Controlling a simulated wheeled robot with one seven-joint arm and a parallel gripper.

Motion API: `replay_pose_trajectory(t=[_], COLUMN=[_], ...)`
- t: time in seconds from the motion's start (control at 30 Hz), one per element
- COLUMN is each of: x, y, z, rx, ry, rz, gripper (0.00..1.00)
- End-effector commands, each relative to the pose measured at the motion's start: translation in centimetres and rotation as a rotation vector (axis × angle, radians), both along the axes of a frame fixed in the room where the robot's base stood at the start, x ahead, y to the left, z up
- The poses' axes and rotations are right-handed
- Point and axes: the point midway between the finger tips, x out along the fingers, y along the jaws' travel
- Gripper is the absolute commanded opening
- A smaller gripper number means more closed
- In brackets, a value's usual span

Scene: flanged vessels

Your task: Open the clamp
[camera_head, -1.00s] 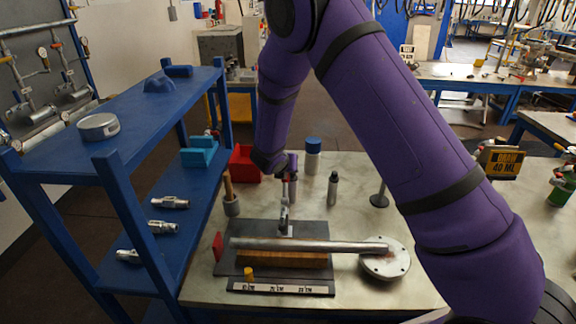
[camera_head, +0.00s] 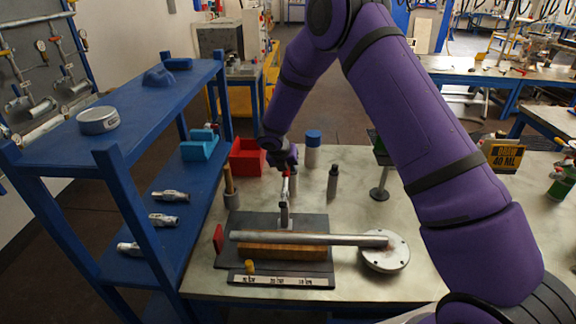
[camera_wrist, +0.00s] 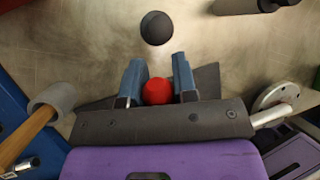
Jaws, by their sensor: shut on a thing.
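The clamp (camera_head: 285,212) is a grey metal upright lever mechanism on a dark base plate (camera_head: 312,222), behind a metal pipe (camera_head: 310,239). The pipe lies over a wooden block (camera_head: 285,252) and ends in a round flange (camera_head: 386,252) at the right. The clamp's red handle tip (camera_wrist: 158,92) sits between the two blue-grey fingers of my gripper (camera_wrist: 158,84) in the wrist view. My gripper (camera_head: 287,172) is shut on this handle, above the plate in the head view. The clamp's lower contact with the pipe is too small to make out.
A blue shelf (camera_head: 125,105) stands close on the left. A red bin (camera_head: 247,157), a blue-capped bottle (camera_head: 313,150), a dark small bottle (camera_head: 333,180) and a mallet (camera_head: 230,188) stand around the clamp.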

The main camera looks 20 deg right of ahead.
Motion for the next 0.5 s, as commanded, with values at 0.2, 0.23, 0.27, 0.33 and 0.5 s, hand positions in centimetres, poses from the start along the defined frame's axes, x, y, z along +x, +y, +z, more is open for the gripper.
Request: replay_pose_trajectory(t=[0.2, 0.23, 0.27, 0.33, 0.5], x=[0.03, 0.03, 0.02, 0.02, 0.01], y=[0.03, 0.03, 0.02, 0.02, 0.01], z=[-0.07, -0.07, -0.07, -0.08, -0.07], rx=[0.0, 0.0, 0.0, 0.0, 0.0], ry=[0.003, 0.003, 0.003, 0.003, 0.003], rz=[0.003, 0.003, 0.003, 0.003, 0.002], gripper=[0.0, 0.0, 0.0, 0.0, 0.52])
